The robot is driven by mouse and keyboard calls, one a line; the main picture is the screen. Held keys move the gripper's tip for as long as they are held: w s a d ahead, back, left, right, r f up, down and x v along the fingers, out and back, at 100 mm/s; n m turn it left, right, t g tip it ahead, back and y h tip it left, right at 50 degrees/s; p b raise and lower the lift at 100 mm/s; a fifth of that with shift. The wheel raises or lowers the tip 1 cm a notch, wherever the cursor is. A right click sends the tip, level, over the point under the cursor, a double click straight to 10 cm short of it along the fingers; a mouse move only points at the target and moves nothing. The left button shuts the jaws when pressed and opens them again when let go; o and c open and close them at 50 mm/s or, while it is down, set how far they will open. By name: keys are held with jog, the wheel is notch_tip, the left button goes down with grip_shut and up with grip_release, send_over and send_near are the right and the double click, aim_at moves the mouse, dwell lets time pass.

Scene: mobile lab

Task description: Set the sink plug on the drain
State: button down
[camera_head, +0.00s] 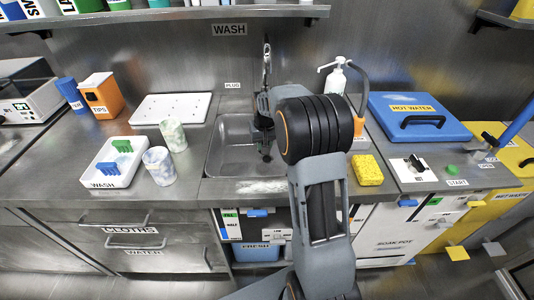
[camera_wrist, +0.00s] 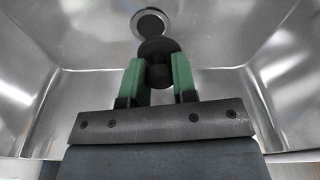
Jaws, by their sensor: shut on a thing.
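The sink plug (camera_wrist: 158,50) is a dark round disc with a knob below it in the wrist view. My gripper (camera_wrist: 158,72) is shut on the plug's knob, with a green finger on each side. The drain (camera_wrist: 150,13) is a dark circle with a bright rim on the sink floor. The plug overlaps the drain's lower edge in this view; I cannot tell the height between them. In the head view my gripper (camera_head: 265,152) is inside the sink basin (camera_head: 228,150), and my arm hides its right part. The plug and drain are too hidden to tell there.
A tap (camera_head: 266,62) stands behind the basin. A white tray (camera_head: 104,178) and two marbled cups (camera_head: 158,166) are to the left. A yellow sponge (camera_head: 367,170), a soap bottle (camera_head: 336,80) and a blue hot-water box (camera_head: 418,112) are to the right. Steel basin walls surround my gripper.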

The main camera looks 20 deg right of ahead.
jog(key=shift+w+d+f, duration=0.15)
jog(key=shift+d+f, duration=0.2)
jog(key=shift+f, duration=0.15)
jog(key=shift+d+f+b, duration=0.15)
jog(key=shift+f+b, duration=0.1)
jog(key=shift+f, duration=0.65)
jog(key=shift+d+f+b, duration=0.1)
jog(key=shift+f+b, duration=0.15)
jog(key=shift+f, duration=0.65)
jog(key=shift+f, duration=0.1)
jog(key=c, duration=0.9)
grip_release()
jog(key=shift+s+a+r+p, duration=0.15)
jog(key=shift+r+p, duration=0.15)
jog(key=shift+r, duration=1)
jog(key=shift+s+d+r+p, duration=0.1)
jog(key=shift+r+p, duration=0.25)
jog(key=shift+r, duration=0.9)
jog(key=shift+s+a+r+p, duration=0.15)
jog(key=shift+r+p, duration=0.15)
jog(key=shift+r, duration=1)
jog(key=shift+d+f, duration=0.1)
